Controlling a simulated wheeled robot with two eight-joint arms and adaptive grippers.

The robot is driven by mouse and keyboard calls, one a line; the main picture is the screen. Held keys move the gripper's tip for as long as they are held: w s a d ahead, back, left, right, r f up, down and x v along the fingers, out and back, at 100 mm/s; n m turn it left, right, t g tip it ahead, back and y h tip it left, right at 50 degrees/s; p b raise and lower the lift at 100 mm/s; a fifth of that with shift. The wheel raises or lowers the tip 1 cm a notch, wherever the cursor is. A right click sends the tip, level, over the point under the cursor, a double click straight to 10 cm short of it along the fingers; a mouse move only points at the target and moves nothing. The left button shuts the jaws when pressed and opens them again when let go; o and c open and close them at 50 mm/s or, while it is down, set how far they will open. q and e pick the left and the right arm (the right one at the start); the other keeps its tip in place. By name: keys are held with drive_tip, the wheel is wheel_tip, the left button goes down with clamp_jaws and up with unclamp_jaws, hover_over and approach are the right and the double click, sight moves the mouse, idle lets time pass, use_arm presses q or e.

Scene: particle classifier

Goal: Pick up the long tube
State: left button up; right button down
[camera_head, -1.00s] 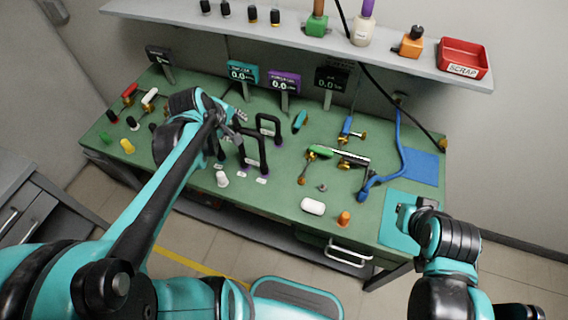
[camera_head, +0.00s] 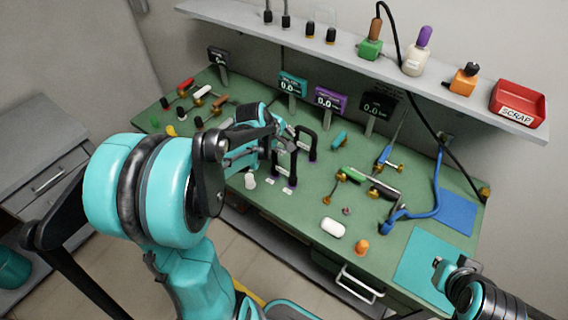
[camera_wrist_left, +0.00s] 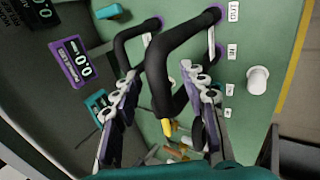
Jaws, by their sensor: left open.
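Two black bent tubes with purple-ringed ends stand like arches on the green bench. In the head view the nearer one (camera_head: 293,165) looks the longer; the farther one (camera_head: 308,140) is behind it. My left gripper (camera_head: 283,131) is at the top of these arches and partly hides them. In the left wrist view the larger tube (camera_wrist_left: 157,62) runs between the spread fingers of the left gripper (camera_wrist_left: 160,80), not clamped. The other tube (camera_wrist_left: 133,36) lies beyond the left-hand finger. My right gripper (camera_head: 440,272) is at the lower right, its fingers unclear.
Small displays (camera_head: 330,99) stand behind the arches. A white cap (camera_head: 250,181) is beside the nearer arch. Green and metal fittings and a blue hose (camera_head: 405,213) lie to the right. The shelf (camera_head: 350,55) above holds bottles and a red scrap bin (camera_head: 517,103).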

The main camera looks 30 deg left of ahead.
use_arm(q)
drive_tip(key=shift+r, duration=0.1)
clamp_jaws()
drive_tip(key=shift+r, duration=0.1)
idle(0.3)
